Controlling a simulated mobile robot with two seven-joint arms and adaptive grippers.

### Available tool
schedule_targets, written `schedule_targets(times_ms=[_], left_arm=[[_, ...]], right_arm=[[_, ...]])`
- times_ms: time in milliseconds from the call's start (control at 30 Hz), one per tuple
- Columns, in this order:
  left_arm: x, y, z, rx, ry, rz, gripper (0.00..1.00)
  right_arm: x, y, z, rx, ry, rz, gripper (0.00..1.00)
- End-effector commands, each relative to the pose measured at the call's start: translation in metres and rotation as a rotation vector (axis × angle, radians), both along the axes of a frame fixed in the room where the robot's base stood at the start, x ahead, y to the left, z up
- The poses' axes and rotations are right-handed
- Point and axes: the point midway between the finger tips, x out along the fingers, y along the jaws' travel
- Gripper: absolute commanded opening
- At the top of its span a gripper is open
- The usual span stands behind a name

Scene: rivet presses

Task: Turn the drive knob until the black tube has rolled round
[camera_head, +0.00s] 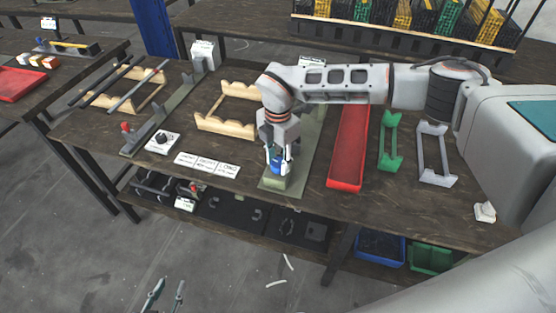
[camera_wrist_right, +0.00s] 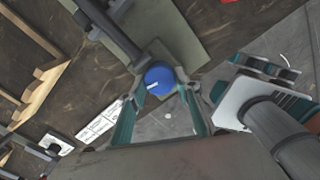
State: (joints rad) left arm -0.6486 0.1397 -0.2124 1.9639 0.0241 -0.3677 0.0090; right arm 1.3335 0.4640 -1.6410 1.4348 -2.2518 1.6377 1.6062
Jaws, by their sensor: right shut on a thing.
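A blue round knob (camera_wrist_right: 160,80) sits between the teal fingertips of my right gripper (camera_wrist_right: 165,88). In the head view the right gripper (camera_head: 279,162) points straight down over the green plate (camera_head: 283,188), shut on the knob. In the right wrist view a long dark tube-like bar (camera_wrist_right: 112,35) runs along the plate up to the knob. The arm hides most of this bar in the head view. My left gripper (camera_head: 164,297) is at the bottom edge of the head view, open and empty, below the table front.
Wooden V-racks (camera_head: 228,118) stand left of my right gripper. Dark rods (camera_head: 100,82) rest on another rack. A white box with a black dial (camera_head: 162,142) and label cards (camera_head: 208,164) lie nearby. A red tray (camera_head: 348,150) and a green holder (camera_head: 390,143) are to the right.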

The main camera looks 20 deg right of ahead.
Motion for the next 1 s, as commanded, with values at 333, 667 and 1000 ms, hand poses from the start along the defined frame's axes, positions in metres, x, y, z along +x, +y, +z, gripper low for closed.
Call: schedule_targets(times_ms=[333, 667, 1000], left_arm=[[0.0000, -0.0001, 0.0006, 0.000, 0.000, 0.000, 0.29], [-0.0007, 0.0001, -0.0005, 0.001, 0.003, 0.000, 0.29], [-0.0012, 0.0002, -0.0011, 0.001, 0.004, 0.000, 0.29]], right_arm=[[-0.0004, -0.0004, 0.0009, 0.000, 0.000, 0.290, 0.11], [-0.0007, -0.0010, 0.0008, -0.001, 0.000, 0.605, 0.11], [-0.0010, -0.0016, 0.0007, -0.001, 0.000, 0.896, 0.11]])
